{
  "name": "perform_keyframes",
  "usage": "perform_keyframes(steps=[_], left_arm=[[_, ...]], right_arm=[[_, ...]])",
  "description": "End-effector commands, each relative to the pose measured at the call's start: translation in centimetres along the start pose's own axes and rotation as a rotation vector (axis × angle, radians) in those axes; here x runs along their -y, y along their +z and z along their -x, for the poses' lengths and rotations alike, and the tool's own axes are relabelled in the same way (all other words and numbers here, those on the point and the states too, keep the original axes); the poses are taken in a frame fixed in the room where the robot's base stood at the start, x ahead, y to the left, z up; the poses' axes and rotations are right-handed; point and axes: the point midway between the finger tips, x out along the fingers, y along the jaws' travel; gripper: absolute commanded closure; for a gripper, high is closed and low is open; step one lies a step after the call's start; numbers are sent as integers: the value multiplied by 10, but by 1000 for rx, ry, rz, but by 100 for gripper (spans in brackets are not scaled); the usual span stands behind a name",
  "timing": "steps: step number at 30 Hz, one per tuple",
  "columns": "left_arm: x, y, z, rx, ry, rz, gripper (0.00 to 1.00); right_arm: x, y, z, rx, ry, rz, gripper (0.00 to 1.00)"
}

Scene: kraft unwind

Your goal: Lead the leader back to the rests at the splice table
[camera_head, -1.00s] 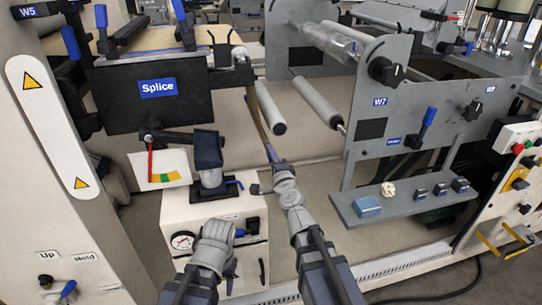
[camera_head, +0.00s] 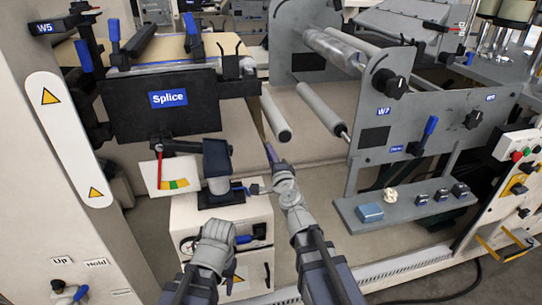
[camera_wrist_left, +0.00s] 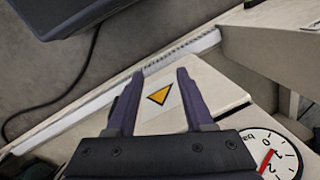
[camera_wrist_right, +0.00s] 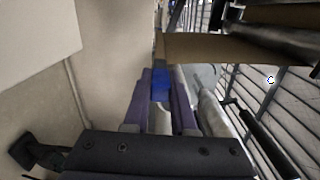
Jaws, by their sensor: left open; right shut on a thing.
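The leader is a brown kraft strip (camera_head: 261,120) hanging beside the right end of the splice table (camera_head: 120,108). It also shows broad in the right wrist view (camera_wrist_right: 215,48). My right gripper (camera_head: 270,154) is shut on its blue end tab (camera_wrist_right: 161,84), which sits between the fingers. My left gripper (camera_wrist_left: 159,74) is open and empty, with its fingers above a cream surface bearing a yellow warning triangle. In the head view, my left gripper (camera_head: 228,270) is in front of the cream cabinet. I cannot clearly make out the rests.
The cream cabinet (camera_head: 255,212) with a gauge stands below the splice table. Grey rollers (camera_head: 318,108) and the W7 side plate (camera_head: 370,165) are to the right of my right gripper. A low grey shelf (camera_head: 400,217) holds small items.

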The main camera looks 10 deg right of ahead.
Motion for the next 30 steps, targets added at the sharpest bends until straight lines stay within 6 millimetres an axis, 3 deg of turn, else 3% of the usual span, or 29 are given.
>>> perform_keyframes(steps=[3, 30], left_arm=[[2, 1, 19, 1, 0, 2, 48], [10, 7, 112, 1, 11, 5, 48]], right_arm=[[19, 0, 0, 0, 0, 0, 100], [113, 0, 1, 0, 0, 0, 100]])
